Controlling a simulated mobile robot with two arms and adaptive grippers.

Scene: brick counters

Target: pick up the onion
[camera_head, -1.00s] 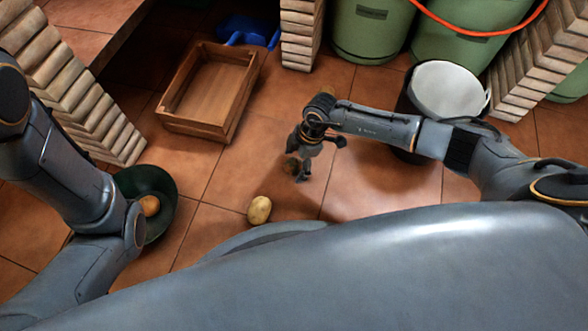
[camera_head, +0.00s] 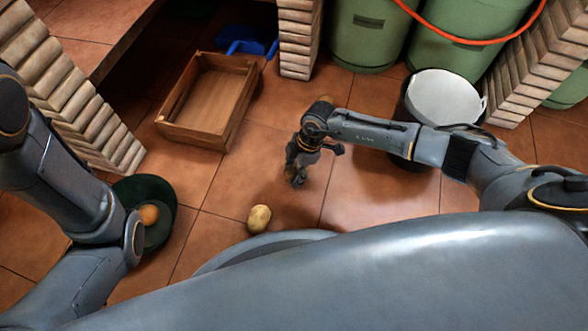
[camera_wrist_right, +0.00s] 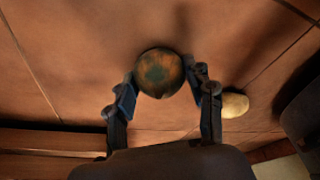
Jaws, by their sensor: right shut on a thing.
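The onion (camera_wrist_right: 160,73) is a round ball mottled orange-brown and dark green. In the right wrist view it sits between the two fingers of my right gripper (camera_wrist_right: 165,92), which is shut on it. In the head view my right gripper (camera_head: 297,176) points down over the tiled floor, right of the potato, and mostly hides the onion. I cannot tell whether the onion touches the floor. My left arm shows at the left edge, but its gripper is out of view.
A yellow potato (camera_head: 259,218) lies on the floor. A dark green bowl (camera_head: 165,192) at the left holds an orange-brown round thing (camera_head: 149,214). A wooden crate (camera_head: 190,137), a blue dustpan (camera_head: 250,47), a white-topped bin (camera_head: 446,98) and green cylinders (camera_head: 362,48) stand further back.

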